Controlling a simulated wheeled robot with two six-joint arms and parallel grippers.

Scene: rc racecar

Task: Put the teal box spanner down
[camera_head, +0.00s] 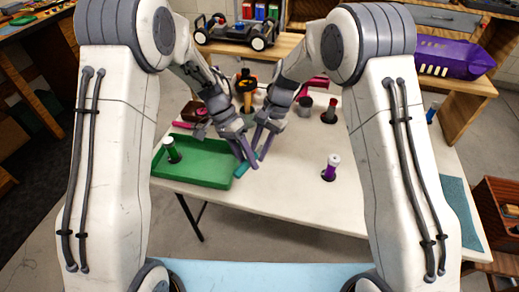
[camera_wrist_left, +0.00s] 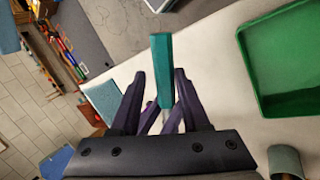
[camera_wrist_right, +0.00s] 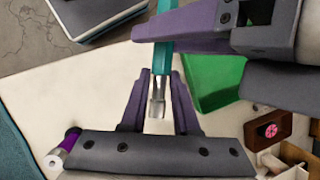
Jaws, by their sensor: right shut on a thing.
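The teal box spanner (camera_head: 243,170) is held above the table by the green tray's right edge. My right gripper (camera_head: 262,149) is shut on its metal shaft, seen between the fingers in the right wrist view (camera_wrist_right: 158,98). My left gripper (camera_head: 247,153) is close by, its fingers crossing the right ones in the head view. In the left wrist view the teal handle (camera_wrist_left: 162,70) stands between the left fingers, with a narrow gap at each side, so the left gripper looks open around it. The fingers hide part of the spanner.
The green tray (camera_head: 190,179) on the white table (camera_head: 290,205) holds a green-handled tool (camera_head: 172,150). A purple-handled tool (camera_head: 330,168) stands to the right. Several tools and holders crowd the back. The front middle of the table is clear.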

